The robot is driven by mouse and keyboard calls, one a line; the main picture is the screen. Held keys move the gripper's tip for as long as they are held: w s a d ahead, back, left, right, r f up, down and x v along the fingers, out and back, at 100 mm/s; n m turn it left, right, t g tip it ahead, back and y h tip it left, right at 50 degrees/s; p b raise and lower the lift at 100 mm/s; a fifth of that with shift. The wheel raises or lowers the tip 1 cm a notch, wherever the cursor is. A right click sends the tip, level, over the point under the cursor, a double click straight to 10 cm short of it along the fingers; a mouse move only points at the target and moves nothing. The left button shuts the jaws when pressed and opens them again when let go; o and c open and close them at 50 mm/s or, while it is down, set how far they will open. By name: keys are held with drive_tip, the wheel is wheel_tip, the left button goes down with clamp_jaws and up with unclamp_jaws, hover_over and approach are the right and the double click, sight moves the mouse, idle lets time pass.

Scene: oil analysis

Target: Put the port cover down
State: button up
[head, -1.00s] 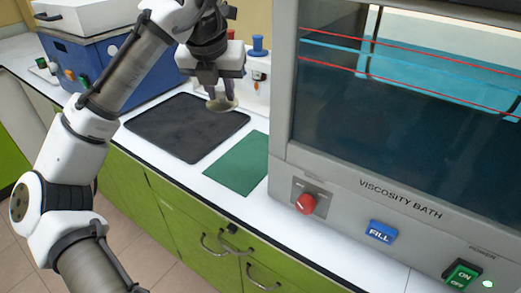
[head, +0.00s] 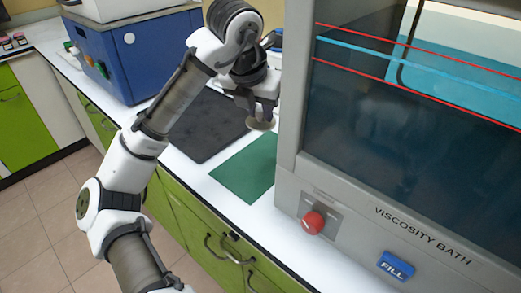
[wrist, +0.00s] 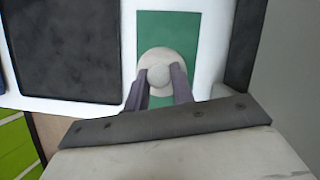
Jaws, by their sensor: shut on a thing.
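The port cover (head: 261,125) is a small round pale disc with a knob on top. My gripper (head: 264,112) is shut on its knob and holds it above the green mat (head: 246,172). In the wrist view the cover (wrist: 160,62) sits between the two fingertips (wrist: 159,80), with the green mat (wrist: 180,30) behind it. The gap between cover and mat cannot be judged exactly, but the cover looks raised in the head view.
A dark mat (head: 207,130) lies left of the green mat on the white counter. The grey viscosity bath (head: 330,190) stands close on the right, with a red knob (head: 313,222). A blue machine (head: 150,60) stands at the back left.

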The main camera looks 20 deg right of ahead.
wheel_tip(320, 180, down, 11)
idle(0.4)
drive_tip(key=shift+f, duration=0.2)
drive_tip(key=o, duration=1)
drive_tip(key=shift+r, duration=0.15)
drive_tip(key=shift+r, duration=0.2)
drive_tip(key=v, duration=1.1)
drive_tip(key=shift+s+r, duration=0.15)
drive_tip(key=shift+r, duration=0.15)
